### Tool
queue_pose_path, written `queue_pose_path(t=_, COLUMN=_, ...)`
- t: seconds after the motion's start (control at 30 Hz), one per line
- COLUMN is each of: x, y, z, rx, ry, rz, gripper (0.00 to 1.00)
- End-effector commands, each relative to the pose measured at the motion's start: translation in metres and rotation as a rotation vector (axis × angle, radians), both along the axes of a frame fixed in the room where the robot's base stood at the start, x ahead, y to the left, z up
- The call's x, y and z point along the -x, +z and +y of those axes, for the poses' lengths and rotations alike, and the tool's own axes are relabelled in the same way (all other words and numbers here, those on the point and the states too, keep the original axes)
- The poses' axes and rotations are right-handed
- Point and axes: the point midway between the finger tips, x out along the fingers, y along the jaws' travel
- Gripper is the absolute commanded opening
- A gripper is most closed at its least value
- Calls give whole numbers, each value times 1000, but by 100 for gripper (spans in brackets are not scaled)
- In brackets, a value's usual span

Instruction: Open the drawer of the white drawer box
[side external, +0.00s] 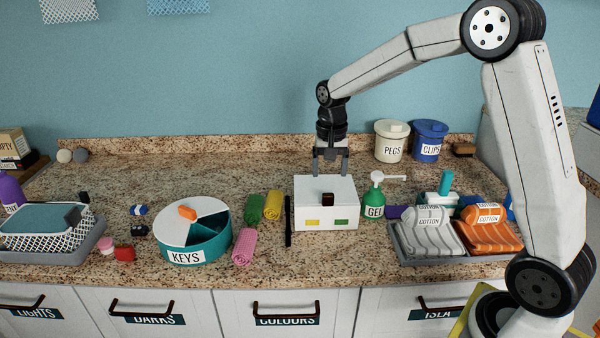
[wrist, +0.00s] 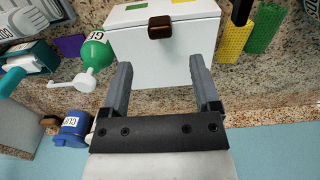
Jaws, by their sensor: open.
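The white drawer box (side external: 312,211) stands on the speckled counter in the middle of the side external view. The box also shows at the top of the wrist view (wrist: 160,48), with the brown knob (wrist: 160,27) near the top edge. No gap shows at the front, so the drawer looks closed. My gripper (side external: 331,172) points down over the back part of the box. Its fingers (wrist: 160,80) are apart with nothing between them, away from the knob.
A green gel bottle (side external: 374,200) stands close to the right of the box. A black stick (side external: 288,220) and rolled cloths (side external: 264,206) lie to its left, beside the round keys box (side external: 182,252). A grey tray (side external: 405,255) with folded towels is further right. Counter in front is clear.

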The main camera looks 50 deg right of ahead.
Motion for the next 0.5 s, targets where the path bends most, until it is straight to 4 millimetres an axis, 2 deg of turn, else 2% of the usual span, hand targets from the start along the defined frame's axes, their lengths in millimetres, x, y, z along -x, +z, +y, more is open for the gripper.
queue_pose_path(t=0.27, x=0, y=-14, z=0, rx=-1, ry=2, rz=2, gripper=79)
queue_pose_path(t=0.5, x=1, y=-41, z=0, rx=-1, ry=3, rz=2, gripper=79)
